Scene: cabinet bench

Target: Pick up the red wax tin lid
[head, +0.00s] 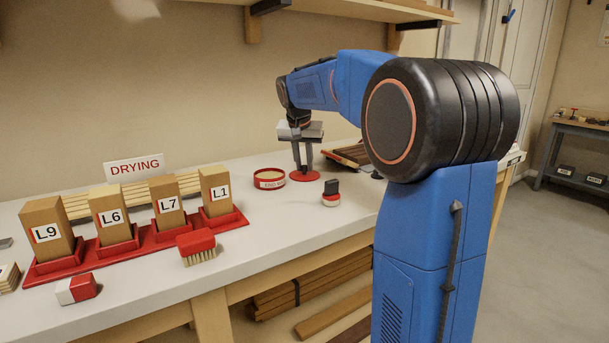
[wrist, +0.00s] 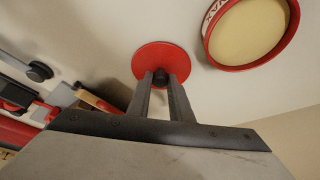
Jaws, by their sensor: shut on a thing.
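The red wax tin lid (head: 304,178) is a flat red disc on the bench, or very near its surface; I cannot tell whether there is a gap under it. In the wrist view the lid (wrist: 158,52) has a small dark knob at its middle. My gripper (head: 303,167) points down over the lid, and its two fingers (wrist: 161,78) are shut on the knob, one on each side. The open round tin (head: 269,180), with a red rim, a label and pale wax inside, stands just left of the lid; it also shows in the wrist view (wrist: 250,62).
A small black-handled tool with a red and white base (head: 331,196) stands to the right. A red brush (head: 196,245), a red and white block (head: 77,290) and a red rack (head: 150,240) with labelled wooden blocks lie to the left. A shelf (head: 330,9) hangs above.

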